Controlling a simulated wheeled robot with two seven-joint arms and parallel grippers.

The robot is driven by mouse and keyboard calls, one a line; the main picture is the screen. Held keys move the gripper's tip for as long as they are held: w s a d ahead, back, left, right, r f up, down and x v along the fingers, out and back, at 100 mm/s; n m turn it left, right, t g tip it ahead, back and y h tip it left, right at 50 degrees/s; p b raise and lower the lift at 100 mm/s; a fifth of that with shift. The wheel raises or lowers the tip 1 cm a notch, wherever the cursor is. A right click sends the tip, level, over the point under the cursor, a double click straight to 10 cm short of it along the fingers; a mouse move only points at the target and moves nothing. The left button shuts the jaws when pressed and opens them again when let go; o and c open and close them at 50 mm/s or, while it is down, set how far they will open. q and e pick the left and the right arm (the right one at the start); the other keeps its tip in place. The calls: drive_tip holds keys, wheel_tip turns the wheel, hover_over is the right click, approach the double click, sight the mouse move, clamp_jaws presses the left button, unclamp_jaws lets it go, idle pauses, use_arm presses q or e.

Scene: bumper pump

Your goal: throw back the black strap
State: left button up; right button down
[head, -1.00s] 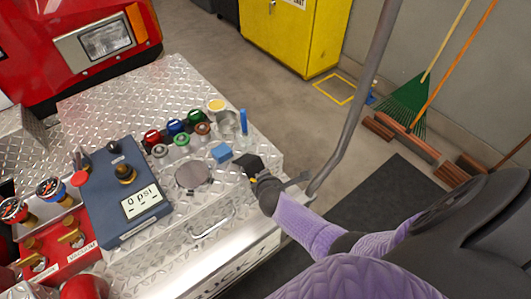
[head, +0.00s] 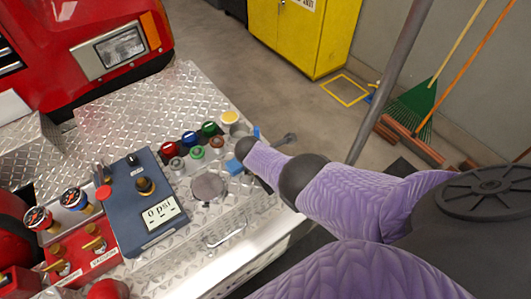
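I cannot pick out a black strap for certain in the head view. My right arm, in purple sleeves, reaches in from the right over the corner of the silver diamond-plate bumper (head: 150,95). Its dark wrist end (head: 247,149) is beside the blue block (head: 234,167) and the cluster of coloured caps. A grey piece with a rounded end (head: 290,139) sticks out to the right behind the forearm. The fingers are hidden or too small to read, so I cannot tell whether they are open or hold anything. My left gripper is not in view.
A blue pump panel (head: 138,205) reading 0 psi and a red valve panel (head: 75,255) stand at the left. A yellow cabinet (head: 305,35), a green rake (head: 410,105) and bricks are behind.

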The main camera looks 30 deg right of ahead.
drive_tip(key=shift+w+r, duration=0.15)
drive_tip(key=shift+w, duration=0.2)
idle(0.3)
drive_tip(key=c, duration=0.7)
unclamp_jaws()
drive_tip(key=shift+o, duration=0.2)
drive_tip(key=p+v, duration=1)
